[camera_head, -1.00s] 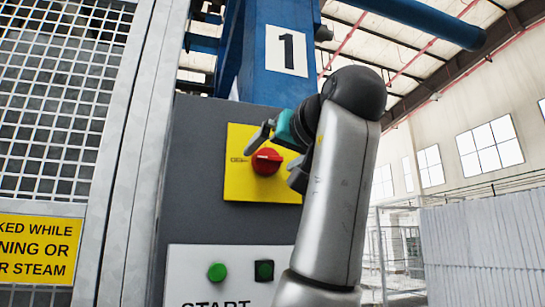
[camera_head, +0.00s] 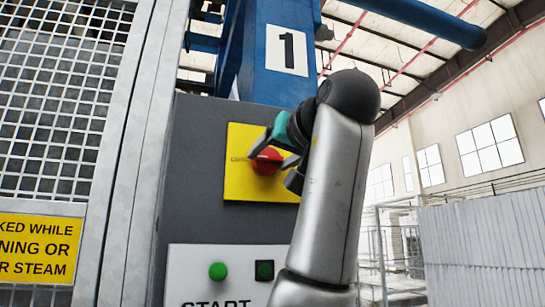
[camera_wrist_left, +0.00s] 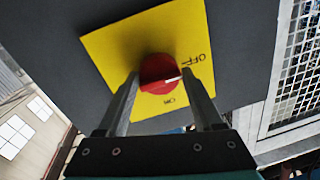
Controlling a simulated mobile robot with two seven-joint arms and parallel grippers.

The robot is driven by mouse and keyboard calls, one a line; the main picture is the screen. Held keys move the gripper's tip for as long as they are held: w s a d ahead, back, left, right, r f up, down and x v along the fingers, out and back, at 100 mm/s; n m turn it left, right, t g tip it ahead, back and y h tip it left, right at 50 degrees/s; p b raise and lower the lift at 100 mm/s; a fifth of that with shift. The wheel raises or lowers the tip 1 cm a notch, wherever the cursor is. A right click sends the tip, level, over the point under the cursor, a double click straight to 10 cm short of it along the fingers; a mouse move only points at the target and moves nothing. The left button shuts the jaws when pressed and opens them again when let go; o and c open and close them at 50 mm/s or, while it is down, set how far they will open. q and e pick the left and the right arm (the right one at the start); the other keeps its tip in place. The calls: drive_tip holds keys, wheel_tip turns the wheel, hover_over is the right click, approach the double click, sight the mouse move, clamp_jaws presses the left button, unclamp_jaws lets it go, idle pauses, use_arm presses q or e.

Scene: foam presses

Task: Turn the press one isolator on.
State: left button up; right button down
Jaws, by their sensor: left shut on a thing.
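The press one isolator is a red rotary knob (camera_head: 265,163) on a yellow plate (camera_head: 240,188), fixed to a grey panel under the number 1. My left gripper (camera_head: 271,157) is at the knob, with its fingers on either side of it, shut on it. In the left wrist view the knob (camera_wrist_left: 158,70) sits between the two fingertips (camera_wrist_left: 162,82). Its white mark points right, on the side of the OFF lettering; the ON lettering is below the knob. I cannot tell the exact knob angle. My right gripper is not in view.
A mesh guard (camera_head: 60,110) with a yellow warning sign (camera_head: 38,248) stands at the left. A blue column (camera_head: 270,85) rises above the panel.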

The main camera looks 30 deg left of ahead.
use_arm(q)
drive_tip(key=shift+c, duration=1.2)
drive_tip(key=m, duration=0.3)
drive_tip(key=shift+f+m+b, duration=0.15)
drive_tip(key=shift+m+b, duration=0.25)
drive_tip(key=shift+m, duration=0.9)
drive_tip(key=m+t+b, duration=0.1)
drive_tip(key=m, duration=0.4)
drive_tip(key=shift+f+m+b, duration=0.15)
drive_tip(key=shift+m+b, duration=0.2)
drive_tip(key=shift+m, duration=0.05)
drive_tip(key=m+b, duration=0.1)
drive_tip(key=m, duration=0.3)
drive_tip(key=shift+m+t, duration=0.3)
drive_tip(key=shift+m, duration=1.5)
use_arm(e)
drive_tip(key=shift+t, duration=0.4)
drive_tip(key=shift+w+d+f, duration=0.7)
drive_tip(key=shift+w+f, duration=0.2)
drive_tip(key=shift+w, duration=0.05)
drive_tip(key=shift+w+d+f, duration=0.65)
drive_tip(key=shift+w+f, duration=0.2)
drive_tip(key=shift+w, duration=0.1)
